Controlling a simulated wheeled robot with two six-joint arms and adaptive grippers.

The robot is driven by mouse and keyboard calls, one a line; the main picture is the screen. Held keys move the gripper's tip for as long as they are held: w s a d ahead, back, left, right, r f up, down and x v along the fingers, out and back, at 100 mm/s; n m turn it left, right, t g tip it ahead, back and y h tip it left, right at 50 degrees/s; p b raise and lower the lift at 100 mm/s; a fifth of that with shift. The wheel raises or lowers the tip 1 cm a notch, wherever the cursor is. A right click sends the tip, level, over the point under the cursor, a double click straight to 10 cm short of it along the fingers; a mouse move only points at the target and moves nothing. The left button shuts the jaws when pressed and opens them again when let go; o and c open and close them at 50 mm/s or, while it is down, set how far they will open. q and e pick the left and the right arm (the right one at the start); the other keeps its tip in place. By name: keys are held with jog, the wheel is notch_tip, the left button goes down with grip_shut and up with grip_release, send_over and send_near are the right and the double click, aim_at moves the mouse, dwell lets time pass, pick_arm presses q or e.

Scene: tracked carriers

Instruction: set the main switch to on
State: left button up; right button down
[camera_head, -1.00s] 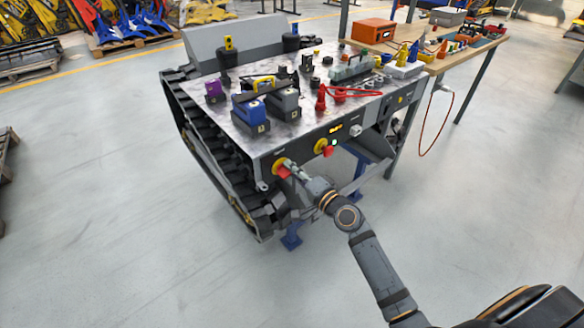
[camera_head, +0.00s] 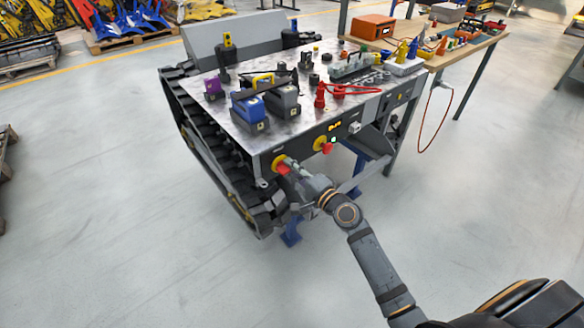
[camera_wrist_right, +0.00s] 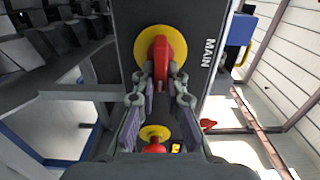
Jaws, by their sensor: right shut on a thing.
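The main switch (camera_wrist_right: 161,48) is a red handle on a yellow disc, with the word MAIN beside it in the right wrist view. Its handle lies parallel to the line of that lettering. In the head view the main switch (camera_head: 278,162) is at the left end of the carrier's front panel, partly hidden by my gripper. My right gripper (camera_wrist_right: 160,82) is closed on the red handle, one finger on each side. It also shows in the head view (camera_head: 293,171). My left gripper is not in view.
A second red-and-yellow switch (camera_head: 321,144) sits to the right on the same panel. Blue (camera_head: 250,112) and grey battery-like blocks and red plugs (camera_head: 320,95) stand on the carrier's top. A wooden workbench (camera_head: 462,52) stands behind right. The floor in front is clear.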

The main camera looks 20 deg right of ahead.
jog(key=c, duration=1.4)
grip_release()
jog(key=v, duration=0.7)
jog(key=shift+s, duration=0.25)
jog(key=shift+d, duration=0.1)
